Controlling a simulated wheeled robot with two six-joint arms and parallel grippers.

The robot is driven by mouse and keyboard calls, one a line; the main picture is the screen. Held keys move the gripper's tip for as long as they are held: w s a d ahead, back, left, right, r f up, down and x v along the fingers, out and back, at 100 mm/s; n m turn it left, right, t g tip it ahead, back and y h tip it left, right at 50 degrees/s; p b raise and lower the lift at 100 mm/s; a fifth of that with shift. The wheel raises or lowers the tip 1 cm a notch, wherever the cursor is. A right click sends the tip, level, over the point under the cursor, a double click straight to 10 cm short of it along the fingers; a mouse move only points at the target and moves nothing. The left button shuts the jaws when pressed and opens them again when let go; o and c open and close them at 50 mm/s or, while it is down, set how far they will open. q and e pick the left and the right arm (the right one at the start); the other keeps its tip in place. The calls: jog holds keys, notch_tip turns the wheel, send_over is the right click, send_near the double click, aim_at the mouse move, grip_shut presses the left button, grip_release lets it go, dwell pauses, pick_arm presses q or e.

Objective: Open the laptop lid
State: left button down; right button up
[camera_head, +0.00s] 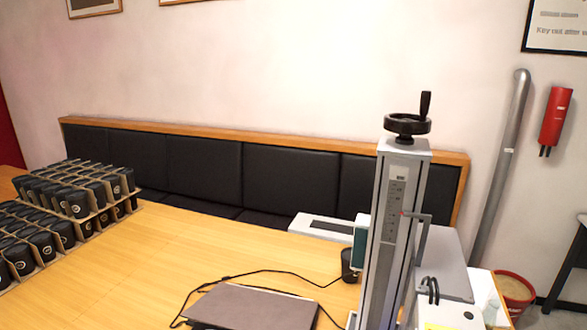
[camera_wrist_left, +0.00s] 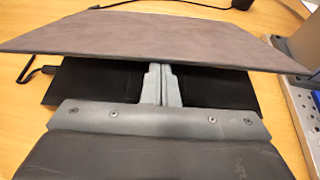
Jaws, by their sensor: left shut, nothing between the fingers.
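The laptop's grey-brown lid (camera_head: 255,306) shows at the bottom edge of the head view, lying on the wooden table, with its near part cut off. In the left wrist view the lid (camera_wrist_left: 155,38) spans the top as a broad flat panel, its near edge running across the picture. My left gripper (camera_wrist_left: 161,72) is shut and empty, its fingertips at or just under the middle of that edge. I cannot tell whether they touch it. Dark surfaces show below the edge on both sides of the fingers. How far the lid is raised is unclear. My right gripper is not in view.
A tall grey laser marker column (camera_head: 394,220) with a black handwheel stands right of the laptop. A black cable (camera_head: 265,272) loops around the laptop. Several black cups (camera_head: 75,200) sit in trays at the left. The table between is clear.

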pick_arm(q)
jog(key=s+p, duration=0.1)
jog(key=s, duration=0.1)
jog(key=s+a, duration=0.1)
jog(key=s, duration=0.2)
jog(key=shift+s+a+p, duration=0.2)
jog(key=shift+s+p, duration=0.05)
jog(key=shift+p, duration=0.1)
jog(key=shift+s+f, duration=0.1)
